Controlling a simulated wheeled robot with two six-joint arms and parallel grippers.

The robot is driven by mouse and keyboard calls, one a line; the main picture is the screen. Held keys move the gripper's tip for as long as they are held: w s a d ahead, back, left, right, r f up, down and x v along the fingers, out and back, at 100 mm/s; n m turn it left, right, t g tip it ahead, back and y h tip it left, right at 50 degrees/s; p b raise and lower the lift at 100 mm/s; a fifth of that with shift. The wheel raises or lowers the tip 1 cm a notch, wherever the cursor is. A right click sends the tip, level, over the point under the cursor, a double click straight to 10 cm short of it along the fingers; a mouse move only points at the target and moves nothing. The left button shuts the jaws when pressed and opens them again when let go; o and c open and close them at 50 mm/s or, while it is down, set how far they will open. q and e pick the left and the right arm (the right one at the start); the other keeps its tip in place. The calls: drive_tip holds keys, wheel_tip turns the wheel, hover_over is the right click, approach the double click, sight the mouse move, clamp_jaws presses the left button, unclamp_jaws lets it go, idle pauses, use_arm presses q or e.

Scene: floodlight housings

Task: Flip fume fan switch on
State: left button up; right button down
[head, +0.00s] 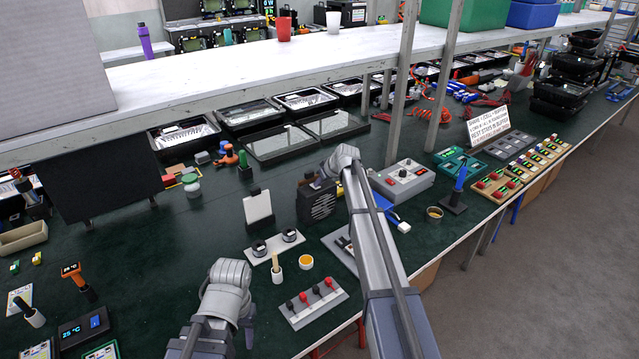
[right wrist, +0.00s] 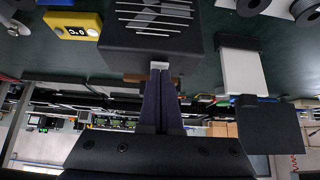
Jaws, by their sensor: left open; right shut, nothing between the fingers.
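The fume fan (head: 318,206) is a black box with pale slanted grille slats, standing on the green bench top at the centre of the head view. In the right wrist view the fan (right wrist: 150,35) fills the top middle, seen upside down. A small white switch (right wrist: 158,66) sits at its edge. My right gripper (right wrist: 161,72) is shut and empty, its fingertips at the switch, seeming to touch it. The switch's on or off position cannot be told. My left gripper (head: 248,326) is low in the head view, away from the fan, its fingers mostly hidden.
A white card on a stand (head: 258,208) is left of the fan. A yellow meter (right wrist: 76,26) is close beside it. A grey control box (head: 402,180) stands to the right. A shelf (head: 250,75) overhangs the back.

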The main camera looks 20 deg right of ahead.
drive_tip(key=shift+s+f+b, duration=0.15)
drive_tip(key=shift+f+b, duration=0.15)
drive_tip(key=shift+b, duration=0.1)
drive_tip(key=shift+r, duration=0.1)
drive_tip(key=shift+r+p, duration=0.7)
drive_tip(key=shift+p, duration=0.15)
